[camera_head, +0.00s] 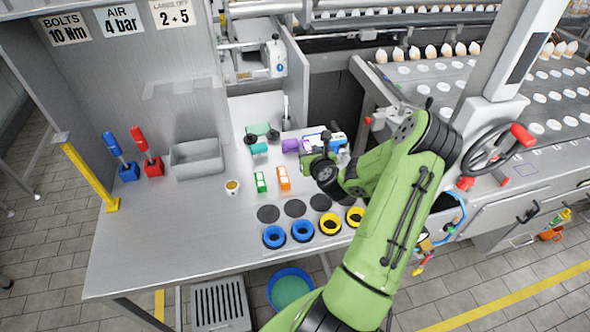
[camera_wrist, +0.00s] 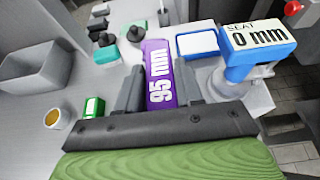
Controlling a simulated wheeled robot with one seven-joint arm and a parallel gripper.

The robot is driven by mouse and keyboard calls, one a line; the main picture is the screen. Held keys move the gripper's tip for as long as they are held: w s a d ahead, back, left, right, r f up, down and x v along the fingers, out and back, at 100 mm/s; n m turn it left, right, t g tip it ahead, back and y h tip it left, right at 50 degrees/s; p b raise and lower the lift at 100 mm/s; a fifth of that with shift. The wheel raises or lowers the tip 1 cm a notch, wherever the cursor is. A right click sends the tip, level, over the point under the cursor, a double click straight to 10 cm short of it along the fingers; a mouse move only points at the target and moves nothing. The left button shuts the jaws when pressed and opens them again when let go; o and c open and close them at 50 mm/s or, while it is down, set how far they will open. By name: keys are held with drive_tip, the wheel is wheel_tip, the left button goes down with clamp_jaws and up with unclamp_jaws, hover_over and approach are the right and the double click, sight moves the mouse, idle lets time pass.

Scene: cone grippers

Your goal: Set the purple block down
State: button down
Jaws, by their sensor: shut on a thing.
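The purple block (camera_wrist: 158,75) bears the label "95 mm" and sits between the two dark fingers of my gripper (camera_wrist: 159,90) in the wrist view. The fingers are shut on its sides. In the head view the purple block (camera_head: 290,146) shows to the left of my gripper (camera_head: 308,152), over the back part of the grey bench (camera_head: 190,235). My gripper and wrist hide part of it there. I cannot tell whether its underside touches a surface.
A blue gauge marked "SEAT 0 mm" (camera_wrist: 257,40) stands close on the right, beside a blue-rimmed white piece (camera_wrist: 198,42). Green (camera_head: 261,182) and orange (camera_head: 283,178) blocks, a yellow cup (camera_head: 232,187) and a grey bin (camera_head: 196,158) stand on the bench. Its front left is clear.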

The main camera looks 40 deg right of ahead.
sight(308, 181)
wheel_tip(308, 181, down, 10)
drive_tip(key=b, duration=0.4)
drive_tip(key=shift+s+b, duration=0.15)
drive_tip(key=shift+b, duration=0.2)
drive_tip(key=shift+r, duration=0.15)
drive_tip(key=c, duration=0.7)
unclamp_jaws()
drive_tip(key=shift+a, duration=0.1)
drive_tip(key=shift+c, duration=0.2)
